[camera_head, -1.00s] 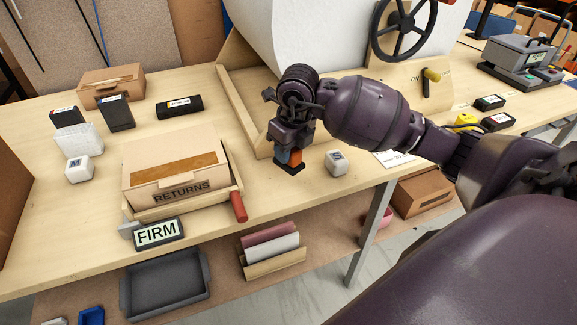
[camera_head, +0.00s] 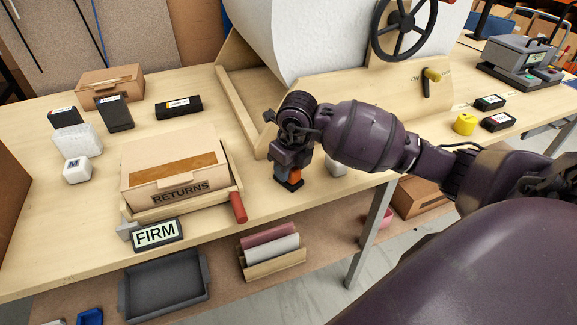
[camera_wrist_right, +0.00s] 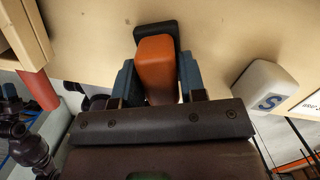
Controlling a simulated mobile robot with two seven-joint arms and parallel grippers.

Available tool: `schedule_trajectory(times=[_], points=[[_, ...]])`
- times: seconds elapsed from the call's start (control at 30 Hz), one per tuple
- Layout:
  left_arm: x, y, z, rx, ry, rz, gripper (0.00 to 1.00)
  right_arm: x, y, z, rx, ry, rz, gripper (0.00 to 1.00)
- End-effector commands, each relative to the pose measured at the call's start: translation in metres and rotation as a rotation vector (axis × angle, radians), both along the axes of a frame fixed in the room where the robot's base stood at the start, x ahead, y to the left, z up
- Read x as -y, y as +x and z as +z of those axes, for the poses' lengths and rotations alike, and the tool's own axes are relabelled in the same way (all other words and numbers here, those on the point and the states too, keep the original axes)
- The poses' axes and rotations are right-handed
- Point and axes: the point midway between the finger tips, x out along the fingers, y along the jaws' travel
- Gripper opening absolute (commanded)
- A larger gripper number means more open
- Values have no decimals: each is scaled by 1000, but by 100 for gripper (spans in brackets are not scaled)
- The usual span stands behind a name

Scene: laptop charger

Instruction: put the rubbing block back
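My right gripper (camera_head: 291,166) is low over the bench near its front edge. In the right wrist view, its two blue-grey fingers (camera_wrist_right: 157,85) are shut on the sides of an orange block with a black base, which I take for the rubbing block (camera_wrist_right: 157,62). In the head view the orange part and black base (camera_head: 290,184) show just below the gripper. I cannot tell whether the base touches the bench.
A white block marked S (camera_wrist_right: 264,88) stands close to the right of the held block.

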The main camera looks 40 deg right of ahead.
Motion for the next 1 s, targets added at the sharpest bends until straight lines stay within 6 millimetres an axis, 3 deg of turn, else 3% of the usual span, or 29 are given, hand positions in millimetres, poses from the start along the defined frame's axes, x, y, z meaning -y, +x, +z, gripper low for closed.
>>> schedule_trajectory(times=[0.03, 0.13, 0.53, 1.0], points=[[0, 0, 0, 1, 0, 0, 51, 0, 0, 1, 0, 0, 0, 46], [0, 1, 1, 2, 0, 0, 51, 0, 0, 1, 1, 0, 0, 59], [0, 0, 4, 3, 0, 1, 51, 0, 0, 10, 2, -1, 0, 59], [-1, -3, 8, 0, 0, 4, 51, 3, -12, 93, 3, -2, 1, 59]])
